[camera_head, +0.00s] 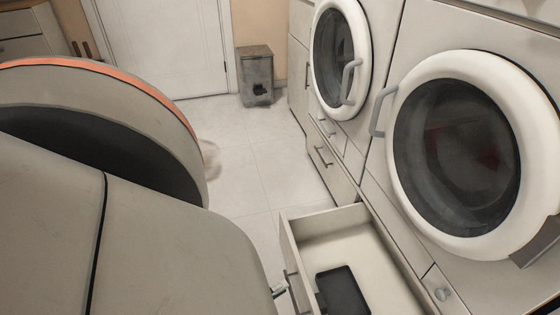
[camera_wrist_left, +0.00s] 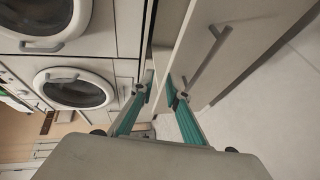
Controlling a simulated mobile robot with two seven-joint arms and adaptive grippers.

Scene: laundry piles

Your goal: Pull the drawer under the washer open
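The drawer (camera_head: 287,240) under the near washer (camera_head: 455,150) stands open, pulled out over the floor. A dark flat tray-like thing lies inside it. Its front panel, with a grey bar handle (camera_wrist_left: 212,58), shows in the left wrist view. In the head view only a small part of this gripper (camera_head: 279,289) shows by the drawer front. My right gripper is out of view.
My left arm covers the left of the head view. A second front-loading machine (camera_head: 340,60) stands farther back, above closed drawers. A grey bin (camera_head: 255,76) stands by the white door (camera_head: 165,45).

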